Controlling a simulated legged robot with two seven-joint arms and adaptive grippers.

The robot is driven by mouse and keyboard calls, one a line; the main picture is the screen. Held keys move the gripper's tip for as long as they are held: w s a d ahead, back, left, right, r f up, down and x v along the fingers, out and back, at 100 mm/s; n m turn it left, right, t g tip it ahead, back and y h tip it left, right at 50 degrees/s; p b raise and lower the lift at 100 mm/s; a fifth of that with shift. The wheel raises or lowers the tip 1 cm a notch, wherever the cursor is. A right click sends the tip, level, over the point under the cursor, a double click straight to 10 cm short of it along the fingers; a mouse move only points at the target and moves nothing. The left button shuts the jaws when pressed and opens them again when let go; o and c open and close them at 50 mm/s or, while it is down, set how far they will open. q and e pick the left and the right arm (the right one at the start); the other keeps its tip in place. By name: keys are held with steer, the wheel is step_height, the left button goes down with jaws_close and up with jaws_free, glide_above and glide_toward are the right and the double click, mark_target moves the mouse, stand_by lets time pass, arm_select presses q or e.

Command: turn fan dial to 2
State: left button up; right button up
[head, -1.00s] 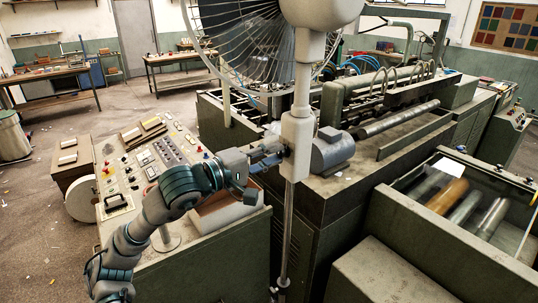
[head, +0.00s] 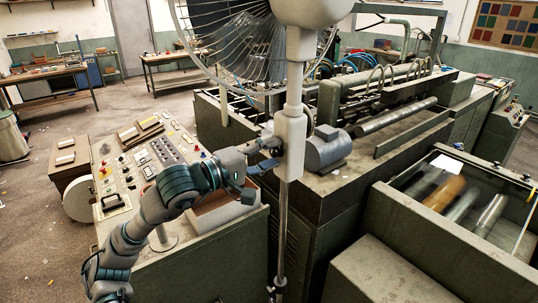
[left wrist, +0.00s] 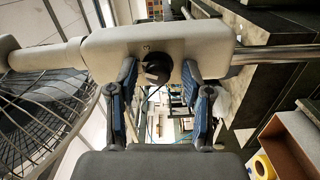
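The standing fan (head: 240,40) has a wire cage and a pale control box (head: 290,145) on its pole. The box also shows in the left wrist view (left wrist: 215,38), lying sideways across the top. My left gripper (head: 272,152) is at the box. In the left wrist view its two blue-and-grey fingers (left wrist: 159,75) stand on either side of the dial, apart, with gaps between them and it. My right gripper is not in view.
A sloped control panel (head: 118,185) with buttons stands left of the fan. A green machine with a grey motor (head: 326,148) is close behind the pole to the right. A bin with rollers (head: 450,200) is at right. Open floor lies at the left.

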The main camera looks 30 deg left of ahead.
mark_target(270, 154)
arm_select(q)
steer(key=shift+s+a+f, duration=0.1)
steer(key=shift+s+a, duration=0.25)
steer(key=v, duration=0.4)
steer(key=shift+s+d, duration=0.15)
steer(key=shift+s, duration=0.5)
steer(key=shift+s+a, duration=0.6)
